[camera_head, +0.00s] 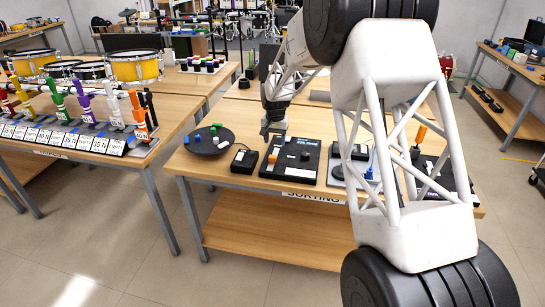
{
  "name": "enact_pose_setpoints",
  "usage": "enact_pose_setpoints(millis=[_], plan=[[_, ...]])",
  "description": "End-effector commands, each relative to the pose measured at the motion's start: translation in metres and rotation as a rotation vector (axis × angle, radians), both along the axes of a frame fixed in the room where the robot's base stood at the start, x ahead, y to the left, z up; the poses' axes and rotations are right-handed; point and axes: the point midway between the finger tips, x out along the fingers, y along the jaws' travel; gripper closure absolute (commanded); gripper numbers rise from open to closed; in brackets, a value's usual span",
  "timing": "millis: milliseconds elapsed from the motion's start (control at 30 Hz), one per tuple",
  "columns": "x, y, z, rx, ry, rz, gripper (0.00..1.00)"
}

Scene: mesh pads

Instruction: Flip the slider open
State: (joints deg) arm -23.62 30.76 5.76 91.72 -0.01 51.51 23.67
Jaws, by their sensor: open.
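My gripper (272,136) hangs above the table, pointing down, at the back left of a black panel (307,172). It is open and I see nothing between its fingers; they are very small in this view. A small black box (244,159) lies left of the panel. Whether the gripper touches anything is unclear.
A round dark tray (209,146) with coloured pieces sits at the table's left. Right of the panel are a grey-based device (345,184) and a dark board with an orange-topped peg (421,133). My arm hides part of the table's right side.

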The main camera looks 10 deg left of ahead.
Motion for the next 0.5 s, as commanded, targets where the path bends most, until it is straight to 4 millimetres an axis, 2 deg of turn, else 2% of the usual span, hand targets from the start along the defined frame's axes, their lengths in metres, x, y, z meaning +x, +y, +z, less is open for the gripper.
enact_pose_setpoints(millis=[167,500], plan=[[0.005,0.0103,-0.0114,-0.002,0.004,0.001,0.43],[0.0054,0.0108,-0.0124,-0.002,0.004,0.001,0.43]])
